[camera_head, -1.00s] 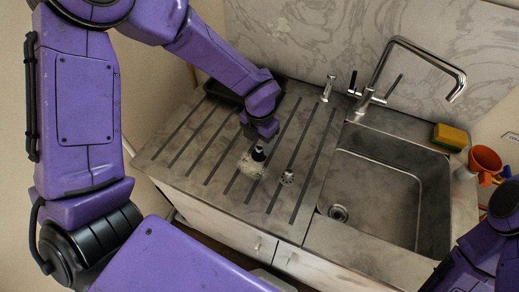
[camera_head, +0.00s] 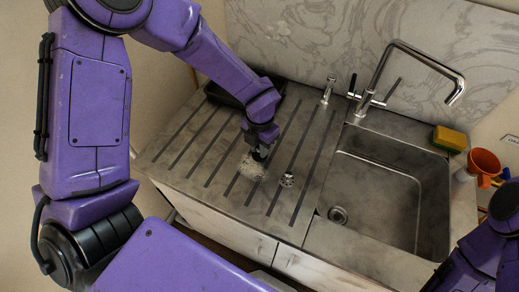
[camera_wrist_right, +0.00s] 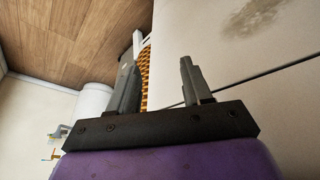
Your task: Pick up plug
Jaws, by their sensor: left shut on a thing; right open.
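My left gripper (camera_head: 260,154) points down over the grooved drainboard, left of the sink. It is shut on a small dark thing at its tips, mostly hidden by the fingers; I cannot tell clearly whether this is the plug. A small silver piece like a sink plug or strainer (camera_head: 287,180) stands on the drainboard just right of the gripper, apart from it. A pale patch (camera_head: 251,167) lies on the drainboard just below the gripper tips. My right gripper (camera_wrist_right: 157,68) is open and empty in the right wrist view.
The steel sink (camera_head: 385,205) is right of the drainboard, with a tall faucet (camera_head: 413,50) behind it. A sponge (camera_head: 450,138) and an orange cup-like thing (camera_head: 484,162) are at the right. A dark tray (camera_head: 228,95) lies behind my left arm.

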